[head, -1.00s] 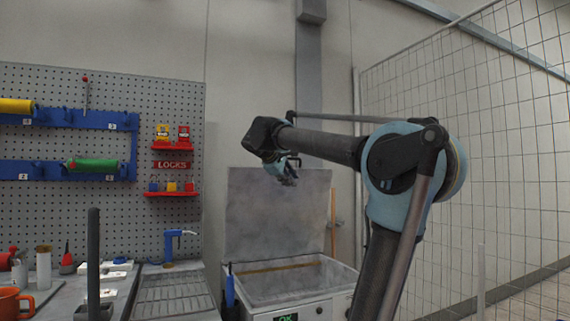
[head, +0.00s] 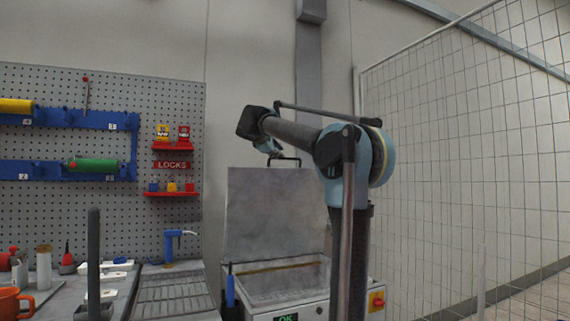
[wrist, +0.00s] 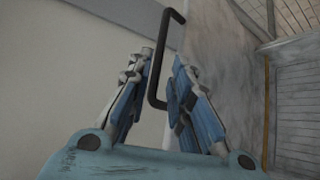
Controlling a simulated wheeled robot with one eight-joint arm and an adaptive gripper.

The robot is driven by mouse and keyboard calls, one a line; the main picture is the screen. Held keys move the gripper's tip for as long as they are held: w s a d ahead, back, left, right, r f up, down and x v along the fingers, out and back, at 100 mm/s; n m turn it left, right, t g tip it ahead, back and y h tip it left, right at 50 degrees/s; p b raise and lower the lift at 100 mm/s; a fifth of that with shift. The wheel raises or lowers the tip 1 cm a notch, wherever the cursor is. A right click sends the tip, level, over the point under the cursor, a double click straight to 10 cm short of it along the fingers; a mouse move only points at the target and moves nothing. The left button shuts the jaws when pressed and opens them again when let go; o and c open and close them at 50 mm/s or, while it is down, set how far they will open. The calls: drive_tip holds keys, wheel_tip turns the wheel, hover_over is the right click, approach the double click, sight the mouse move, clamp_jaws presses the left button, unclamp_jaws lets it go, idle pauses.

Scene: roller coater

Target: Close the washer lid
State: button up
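The washer lid (head: 275,215) is a grey mottled panel standing raised at the back of the washer (head: 285,287), whose basin is open. A black bar handle (head: 290,160) sits on the lid's top edge. My gripper (head: 268,148) is at the top of the lid, just left of the handle; its fingers are partly hidden in the head view. In the wrist view my gripper (wrist: 160,72) is open, and the handle (wrist: 166,60) shows between its blue fingers. I cannot tell whether a finger touches it. The lid (wrist: 220,75) lies to the right there.
A pegboard (head: 60,220) with coloured rollers and a locks shelf stands at left. A workbench with a cup (head: 12,303) and a ribbed tray (head: 175,294) is left of the washer. A wire mesh fence (head: 460,170) closes the right side.

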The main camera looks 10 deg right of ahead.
sight(284, 158)
drive_tip(key=x, duration=0.9)
drive_tip(key=shift+w+d+f, duration=0.15)
drive_tip(key=shift+w+d, duration=0.05)
drive_tip(key=shift+w, duration=0.1)
clamp_jaws()
